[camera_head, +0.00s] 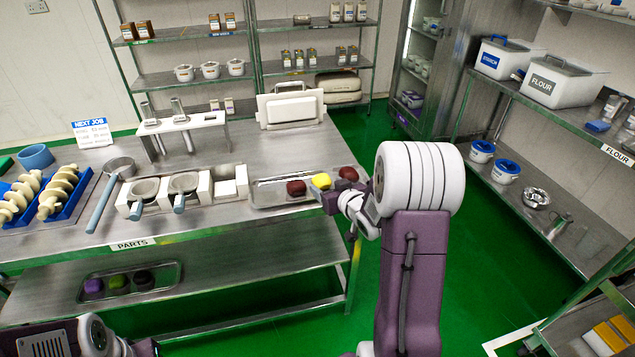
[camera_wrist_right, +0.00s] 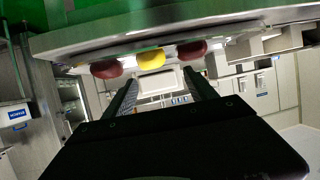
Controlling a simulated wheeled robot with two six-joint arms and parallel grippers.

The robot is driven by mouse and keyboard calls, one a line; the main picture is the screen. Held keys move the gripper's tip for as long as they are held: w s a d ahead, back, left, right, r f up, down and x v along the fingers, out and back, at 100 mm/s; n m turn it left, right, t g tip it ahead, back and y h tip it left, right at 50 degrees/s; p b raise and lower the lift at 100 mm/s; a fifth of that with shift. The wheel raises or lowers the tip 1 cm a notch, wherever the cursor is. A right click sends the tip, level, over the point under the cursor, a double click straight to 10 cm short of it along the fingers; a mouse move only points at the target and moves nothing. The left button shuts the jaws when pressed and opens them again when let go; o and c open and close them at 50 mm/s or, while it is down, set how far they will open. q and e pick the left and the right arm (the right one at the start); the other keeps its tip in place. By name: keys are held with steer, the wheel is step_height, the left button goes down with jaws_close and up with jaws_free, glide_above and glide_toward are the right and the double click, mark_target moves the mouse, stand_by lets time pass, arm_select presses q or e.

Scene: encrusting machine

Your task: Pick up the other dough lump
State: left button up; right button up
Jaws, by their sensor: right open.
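A metal tray (camera_head: 268,196) at the right end of the table holds a dark red dough lump (camera_head: 296,187), a yellow lump (camera_head: 321,181) and another dark red lump (camera_head: 348,174) in a row. My right gripper (camera_head: 328,196) is at the tray's front edge, close to the yellow lump. In the right wrist view, which looks upside down, my right gripper (camera_wrist_right: 160,80) is open and empty, its fingers apart. The yellow lump (camera_wrist_right: 152,58) shows beyond the gap between them, with a dark red lump on each side. My left gripper is out of view.
A lower-shelf tray (camera_head: 170,281) holds purple, green and black lumps. Left of the lump tray stand white holders (camera_head: 243,181) and sieve-like pans (camera_head: 146,188). A white lidded machine part (camera_head: 291,107) stands behind. Green floor (camera_head: 365,280) is clear right of the table.

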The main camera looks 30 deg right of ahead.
mark_target(325, 185)
steer(key=f, duration=0.1)
steer(key=w+d, duration=0.1)
steer(key=f, duration=0.1)
steer(key=shift+w+d+f+m+h+b, duration=0.25)
steer(key=shift+w+f+m+h+b, duration=0.05)
steer(key=shift+w+b, duration=0.1)
steer(key=shift+w, duration=0.25)
steer(key=x, duration=0.5)
steer(key=shift+f, duration=0.25)
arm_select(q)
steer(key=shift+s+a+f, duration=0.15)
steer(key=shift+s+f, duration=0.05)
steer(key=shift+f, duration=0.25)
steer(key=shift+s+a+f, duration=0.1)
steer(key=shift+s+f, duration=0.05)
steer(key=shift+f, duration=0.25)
arm_select(e)
steer(key=shift+r, duration=0.1)
steer(key=shift+c, duration=0.4)
